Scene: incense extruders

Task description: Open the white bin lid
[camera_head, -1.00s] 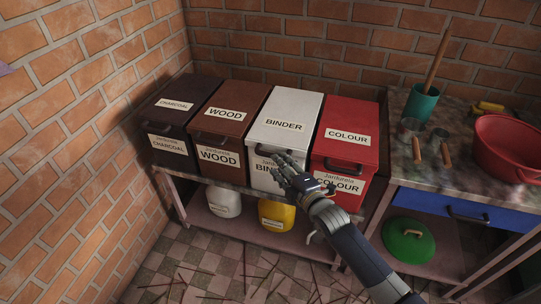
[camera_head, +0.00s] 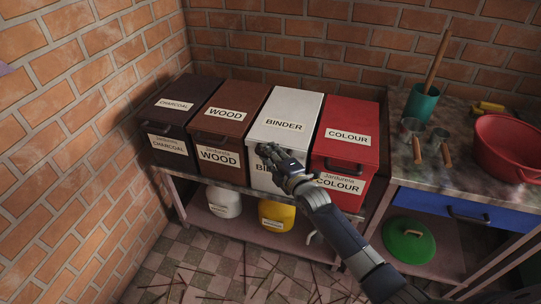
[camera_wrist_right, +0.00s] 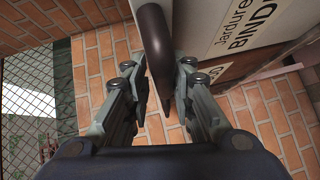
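The white bin labelled BINDER (camera_head: 287,112) stands on a low shelf unit between the brown WOOD bin and the red COLOUR bin. Its sloping lid is closed. My right gripper (camera_head: 269,151) is at the front edge of this lid and hides the handle in the head view. In the right wrist view, the dark curved handle (camera_wrist_right: 154,40) reaches down between the two fingers of my right gripper (camera_wrist_right: 160,80). The fingers are apart, one on each side of the handle, with visible gaps. My left gripper is not in view.
The brown WOOD bin (camera_head: 228,112) and red COLOUR bin (camera_head: 348,137) stand close on either side. The dark CHARCOAL bin (camera_head: 175,106) is at the far left. A stone-topped table (camera_head: 440,178) with a red basin (camera_head: 507,145) stands at right. Brick walls enclose the corner.

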